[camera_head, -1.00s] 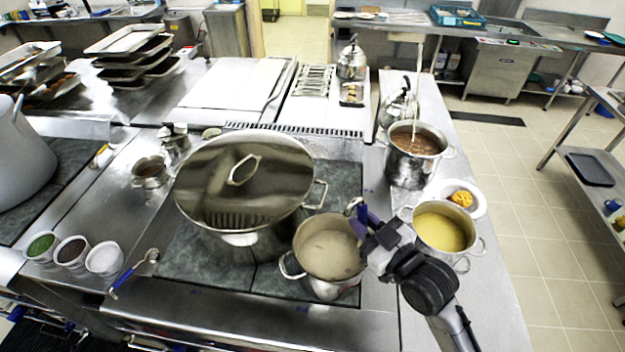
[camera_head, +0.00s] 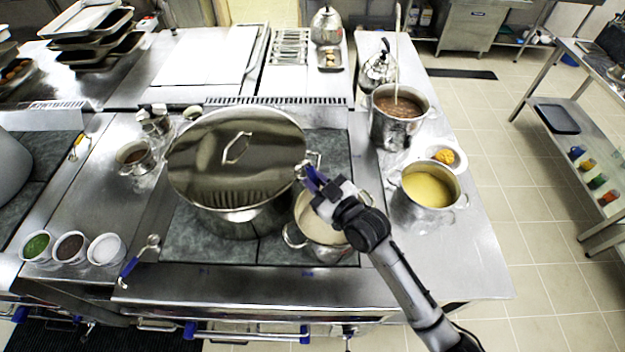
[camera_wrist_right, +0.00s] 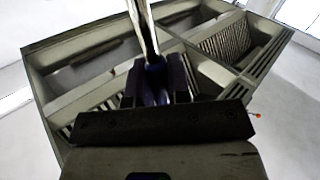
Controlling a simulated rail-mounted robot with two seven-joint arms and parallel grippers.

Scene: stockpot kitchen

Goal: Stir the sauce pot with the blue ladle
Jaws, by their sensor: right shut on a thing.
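A small steel pot of pale sauce (camera_head: 323,253) stands on the front right of the stove, its left handle and part of the sauce showing. My right gripper (camera_head: 316,184) is above this pot and hides much of its right side. It is shut on the blue ladle (camera_head: 312,176); the right wrist view shows the blue grip (camera_wrist_right: 155,82) between the fingers, with a bright metal shaft running away. The ladle's bowl is hidden, so I cannot tell whether it touches the sauce. My left gripper is out of view.
A large lidded stockpot (camera_head: 235,205) stands close left of the sauce pot. A yellow soup pot (camera_head: 430,190) and a brown-filled pot (camera_head: 390,130) are to the right. A blue-handled spoon (camera_head: 138,262) and three small bowls (camera_head: 70,248) lie front left.

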